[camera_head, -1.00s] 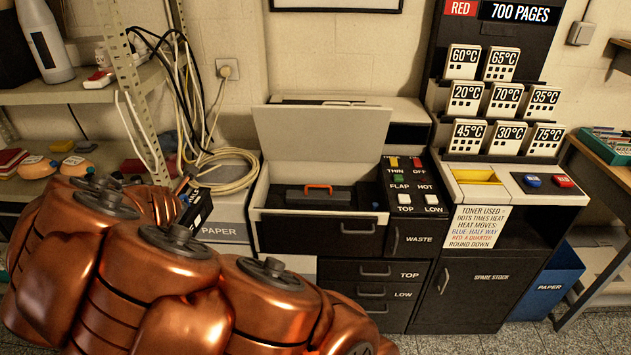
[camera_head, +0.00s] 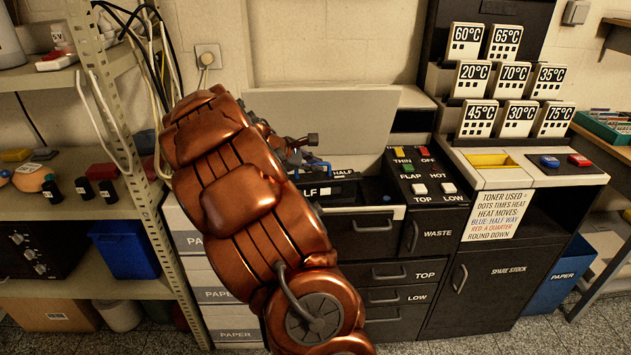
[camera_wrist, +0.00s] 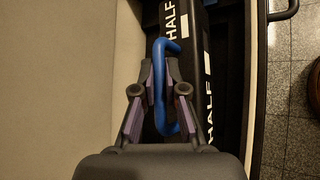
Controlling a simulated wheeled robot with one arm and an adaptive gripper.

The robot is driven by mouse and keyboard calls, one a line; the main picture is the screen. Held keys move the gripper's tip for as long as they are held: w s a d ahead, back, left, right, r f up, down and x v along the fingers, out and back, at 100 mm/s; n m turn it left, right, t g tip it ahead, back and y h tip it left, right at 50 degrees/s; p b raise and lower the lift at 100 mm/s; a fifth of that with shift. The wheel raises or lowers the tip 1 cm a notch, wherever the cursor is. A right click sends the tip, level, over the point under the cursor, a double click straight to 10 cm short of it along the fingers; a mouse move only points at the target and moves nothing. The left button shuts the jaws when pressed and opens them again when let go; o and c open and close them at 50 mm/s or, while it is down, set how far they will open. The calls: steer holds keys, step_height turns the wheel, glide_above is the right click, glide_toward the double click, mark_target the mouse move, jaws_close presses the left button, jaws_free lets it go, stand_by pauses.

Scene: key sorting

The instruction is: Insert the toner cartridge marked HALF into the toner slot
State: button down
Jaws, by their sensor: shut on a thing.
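The black toner cartridge marked HALF (camera_head: 345,174) is at the open printer bay, below the raised lid. Two white HALF labels show on it in the head view, and it runs lengthwise in the wrist view (camera_wrist: 192,75). My gripper (camera_wrist: 160,85) is shut on its blue handle (camera_wrist: 161,95), which passes between the fingers. The toner slot (camera_head: 372,190) is the dark bay in the printer; my copper arm hides its left part. I cannot tell whether the cartridge is seated or just above the bay floor.
The raised grey lid (camera_head: 330,115) stands behind my gripper. A button panel (camera_head: 423,180) is to the right of the bay. A metal shelf (camera_head: 150,200) is close on the left, with hanging cables. Drawers (camera_head: 395,272) sit below.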

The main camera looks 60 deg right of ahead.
mark_target(322, 190)
steer(key=shift+s+d+f+m+g+b, duration=0.2)
steer(key=shift+s+d+f+m+b, duration=0.15)
steer(key=shift+s+d+f, duration=0.25)
steer(key=shift+s+d+f+m+g+b, duration=0.25)
steer(key=shift+s+f+b, duration=0.1)
steer(key=shift+f, duration=0.35)
steer(key=shift+a+r+p, duration=0.1)
steer(key=shift+r+p, duration=0.1)
steer(key=shift+p, duration=0.2)
steer(key=shift+f+b, duration=1.3)
steer(key=shift+f, duration=1.7)
steer(key=shift+f+b, duration=0.55)
steer(key=shift+f, duration=1.65)
steer(key=shift+r, duration=0.15)
steer(key=shift+r+p, duration=1.45)
steer(key=shift+r, duration=0.3)
